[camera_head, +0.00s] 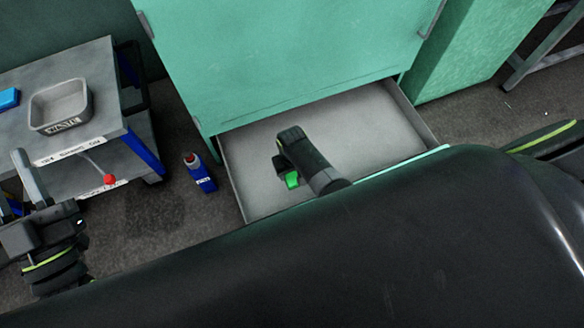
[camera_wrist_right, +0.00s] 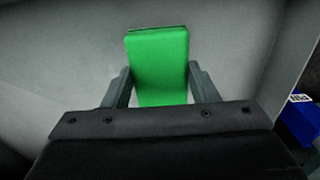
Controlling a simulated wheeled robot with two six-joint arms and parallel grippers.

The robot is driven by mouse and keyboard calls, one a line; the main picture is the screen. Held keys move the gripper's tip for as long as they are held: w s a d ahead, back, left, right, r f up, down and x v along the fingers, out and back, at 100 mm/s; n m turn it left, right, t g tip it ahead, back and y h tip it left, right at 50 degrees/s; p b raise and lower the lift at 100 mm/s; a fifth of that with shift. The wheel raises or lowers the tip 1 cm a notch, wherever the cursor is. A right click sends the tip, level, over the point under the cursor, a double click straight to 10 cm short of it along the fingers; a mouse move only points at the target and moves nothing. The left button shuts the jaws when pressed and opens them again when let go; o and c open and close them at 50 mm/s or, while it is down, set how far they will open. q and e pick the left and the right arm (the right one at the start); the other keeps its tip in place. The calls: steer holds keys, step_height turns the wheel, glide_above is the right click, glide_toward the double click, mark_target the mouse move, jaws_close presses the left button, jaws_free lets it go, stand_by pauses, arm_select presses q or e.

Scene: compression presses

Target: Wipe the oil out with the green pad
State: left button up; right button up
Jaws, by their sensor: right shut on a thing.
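The green pad (camera_wrist_right: 158,62) is held between the two fingers of my right gripper (camera_wrist_right: 160,86) in the right wrist view. In the head view the green pad (camera_head: 292,180) shows as a small patch beside my right gripper (camera_head: 285,172), inside the open drawer (camera_head: 240,189) of the green cabinet. Whether the pad touches the drawer floor cannot be told. No oil stands out on the visible pale drawer floor; part of the floor is hidden by my right arm. My left gripper (camera_head: 27,180) is at the left, beside the trolley, its finger opening unclear.
A grey trolley (camera_head: 100,78) at the left carries a metal tray (camera_head: 60,105) and a blue item (camera_head: 8,99). A red knob (camera_head: 109,179) shows on its lower shelf. A blue bottle (camera_head: 203,180) stands on the floor left of the drawer. The green cabinet (camera_head: 280,50) rises behind.

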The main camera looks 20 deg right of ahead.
arm_select(q)
step_height(320, 180, down, 7)
steer(key=w+a+n+g+y+p, duration=0.1)
steer(key=w+g, duration=0.1)
steer(key=g, duration=0.2)
steer(key=shift+n+g, duration=0.3)
steer(key=shift+g, duration=0.1)
steer(key=shift+s+a, duration=0.1)
steer(key=shift+a, duration=0.05)
